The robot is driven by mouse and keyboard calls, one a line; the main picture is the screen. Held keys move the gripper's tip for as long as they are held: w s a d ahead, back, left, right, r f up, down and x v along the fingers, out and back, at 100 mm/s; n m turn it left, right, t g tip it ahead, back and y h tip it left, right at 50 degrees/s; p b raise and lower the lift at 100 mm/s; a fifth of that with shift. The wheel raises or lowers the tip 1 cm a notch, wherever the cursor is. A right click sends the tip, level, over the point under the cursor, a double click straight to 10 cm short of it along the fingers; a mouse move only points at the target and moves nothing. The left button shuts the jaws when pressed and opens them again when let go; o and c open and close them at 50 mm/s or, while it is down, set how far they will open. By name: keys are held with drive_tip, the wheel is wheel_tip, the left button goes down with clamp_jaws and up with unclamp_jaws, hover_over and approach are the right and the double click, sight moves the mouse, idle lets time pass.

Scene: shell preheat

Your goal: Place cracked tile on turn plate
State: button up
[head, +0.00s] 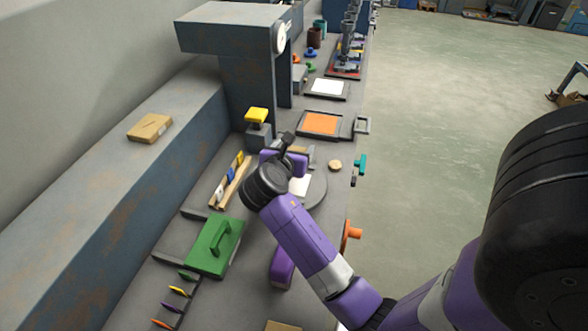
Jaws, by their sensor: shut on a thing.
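My gripper (287,160) is over the back left part of the round grey turn plate (318,192). The wrist hides most of its fingers. It is shut on a pale, flat piece, which I take to be the cracked tile (300,186). Only part of this piece shows, below the wrist and over the plate. I cannot see a crack in it, and I cannot tell whether it touches the plate. The plate's left side is hidden behind my arm.
A green box with a handle (215,246) and a wooden rack (230,182) stand left of the plate. A yellow-topped post (257,117) and an orange-filled tray (321,124) are behind. A tan block (150,128) lies on the ledge.

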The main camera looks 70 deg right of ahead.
wheel_tip(320, 180, down, 7)
drive_tip(key=shift+f+b, duration=0.15)
drive_tip(key=shift+b, duration=0.2)
drive_tip(key=shift+f, duration=0.1)
drive_tip(key=o, duration=1.7)
drive_tip(key=shift+c, duration=0.2)
drive_tip(key=shift+a+r, duration=0.2)
drive_tip(key=shift+a, duration=0.05)
drive_tip(key=v, duration=1.1)
drive_tip(key=shift+a, duration=0.25)
drive_tip(key=shift+r, duration=0.15)
